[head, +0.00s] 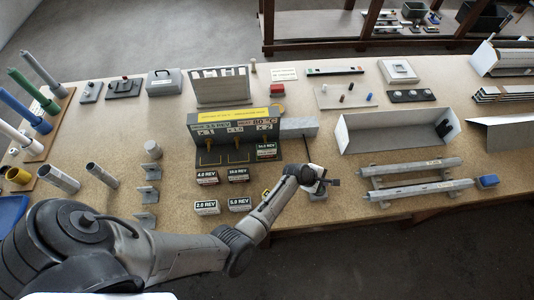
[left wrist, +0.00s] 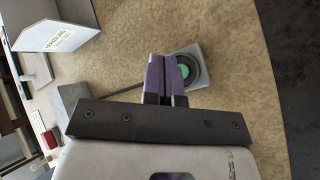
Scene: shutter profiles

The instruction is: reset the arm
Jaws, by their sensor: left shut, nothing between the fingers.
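My left arm reaches in from the lower left in the head view. Its gripper (head: 334,182) is over the front part of the bench, to the right of the labelled blocks. In the left wrist view the purple-grey fingers (left wrist: 167,62) are together, with nothing between them. Beside the fingertips is a small grey box with a black ring and a green centre (left wrist: 184,70). I cannot tell whether the fingers touch it. My right gripper is not in view.
The speckled bench (head: 300,215) holds a yellow-topped gauge station (head: 235,115). Labelled blocks (head: 207,207) lie in front of it. Two long profiles (head: 420,188) rest on supports at right, below a white open tray (head: 385,135). Coloured tubes (head: 30,90) stand at left.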

